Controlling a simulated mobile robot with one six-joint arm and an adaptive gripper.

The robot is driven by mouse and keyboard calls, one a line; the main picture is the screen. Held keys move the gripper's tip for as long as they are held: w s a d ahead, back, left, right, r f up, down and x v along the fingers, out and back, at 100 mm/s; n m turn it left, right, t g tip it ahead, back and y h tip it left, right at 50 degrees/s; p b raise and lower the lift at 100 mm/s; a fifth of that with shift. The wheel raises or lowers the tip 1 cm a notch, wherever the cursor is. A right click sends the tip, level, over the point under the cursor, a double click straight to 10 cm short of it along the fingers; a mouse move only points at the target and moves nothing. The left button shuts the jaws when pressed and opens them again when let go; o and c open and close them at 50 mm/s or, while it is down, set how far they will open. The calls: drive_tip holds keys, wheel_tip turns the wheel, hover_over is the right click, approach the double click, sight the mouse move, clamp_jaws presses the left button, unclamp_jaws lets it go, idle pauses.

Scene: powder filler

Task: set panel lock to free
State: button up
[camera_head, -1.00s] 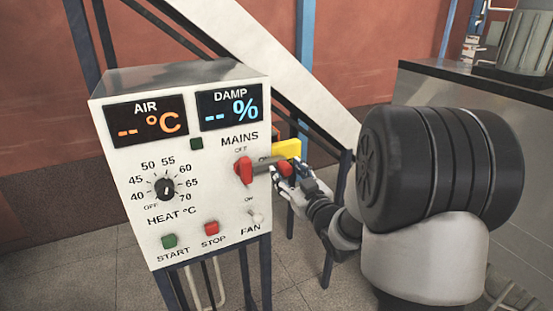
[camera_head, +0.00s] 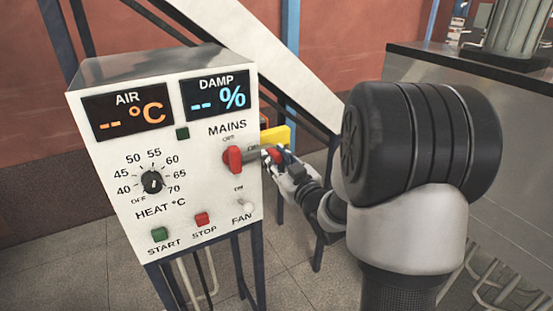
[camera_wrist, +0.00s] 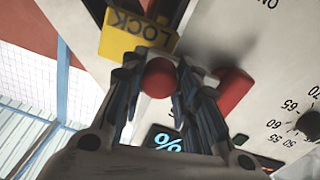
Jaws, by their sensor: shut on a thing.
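A yellow plate marked LOCK (camera_wrist: 135,38) sits at the right edge of the white control panel, and it also shows in the head view (camera_head: 277,136). A red round knob (camera_wrist: 158,78) is beside the plate. My gripper (camera_wrist: 160,72) is shut on this red knob, with a finger on each side of it. In the head view, my gripper (camera_head: 276,160) is at the panel's right edge, partly hiding the knob and what it is mounted on. The red MAINS handle (camera_head: 232,159) is just left of my gripper, with a grey band between them.
The white panel (camera_head: 205,160) carries a heat dial (camera_head: 152,182), a green START button (camera_head: 159,234), a red STOP button (camera_head: 202,219) and a FAN toggle (camera_head: 247,206). Its two displays show dashes. A steel-sided unit (camera_head: 490,130) stands behind my arm at the right.

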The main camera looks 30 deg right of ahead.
clamp_jaws()
drive_tip(key=d+b, duration=0.1)
drive_tip(key=d, duration=0.2)
drive_tip(key=shift+d+r, duration=0.1)
drive_tip(key=shift+d, duration=0.05)
drive_tip(key=o, duration=0.8)
unclamp_jaws()
drive_tip(key=shift+w+d, duration=0.1)
drive_tip(key=shift+d, duration=0.05)
